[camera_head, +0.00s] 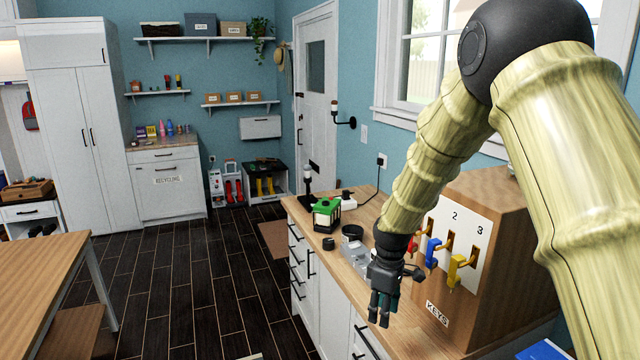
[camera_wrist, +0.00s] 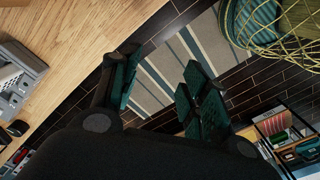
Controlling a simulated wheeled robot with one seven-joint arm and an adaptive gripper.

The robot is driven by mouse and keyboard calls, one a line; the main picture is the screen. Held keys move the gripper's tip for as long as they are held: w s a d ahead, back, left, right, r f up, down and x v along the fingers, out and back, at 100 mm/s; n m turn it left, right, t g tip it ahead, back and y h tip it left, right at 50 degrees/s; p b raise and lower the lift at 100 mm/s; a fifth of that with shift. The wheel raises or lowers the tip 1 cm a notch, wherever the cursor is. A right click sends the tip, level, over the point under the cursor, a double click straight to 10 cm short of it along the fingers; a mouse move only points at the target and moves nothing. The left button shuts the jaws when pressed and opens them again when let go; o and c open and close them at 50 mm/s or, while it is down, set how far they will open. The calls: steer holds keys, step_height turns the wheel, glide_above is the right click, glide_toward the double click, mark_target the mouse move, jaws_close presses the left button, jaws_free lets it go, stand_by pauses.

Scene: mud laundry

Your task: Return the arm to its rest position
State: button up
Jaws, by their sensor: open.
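My gripper (camera_head: 381,308) hangs fingers-down over the front part of the wooden counter (camera_head: 420,341), beside the wooden key box, in the head view. My arm is bent, coming in from the right and reaching down. In the wrist view my gripper (camera_wrist: 160,95) has its dark teal finger pads apart with nothing between them. A striped rug (camera_wrist: 177,75) and dark floor lie beyond the fingers.
The key box (camera_head: 490,225) with coloured keys stands close right of my gripper. A green-topped device (camera_head: 326,213) and a grey object (camera_head: 354,256) stand on the counter. A wooden table (camera_head: 38,262) is at left. A wire basket (camera_wrist: 275,30) shows in the wrist view. Dark floor between is mostly clear.

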steer(key=s+d+f+m+b, duration=0.1)
steer(key=s+f+m, duration=0.1)
steer(key=s+f, duration=0.6)
steer(key=s+d+f+m+b, duration=0.15)
steer(key=s+f, duration=0.35)
steer(key=f, duration=0.6)
steer(key=s+d+f+m+b, duration=0.1)
steer(key=s+d+f+m, duration=0.1)
steer(key=s+f, duration=0.6)
steer(key=s+f+m+b, duration=0.1)
steer(key=s+f, duration=0.3)
steer(key=s, duration=0.4)
steer(key=s+d+f+m+b, duration=0.1)
steer(key=s+f+m, duration=0.2)
steer(key=s, duration=0.5)
steer(key=s+d+f+m+b, duration=0.1)
steer(key=s+f+m, duration=0.1)
steer(key=s+f, duration=0.3)
steer(key=s, duration=0.3)
steer(key=shift+d+f, duration=0.25)
steer(key=shift+f, duration=0.05)
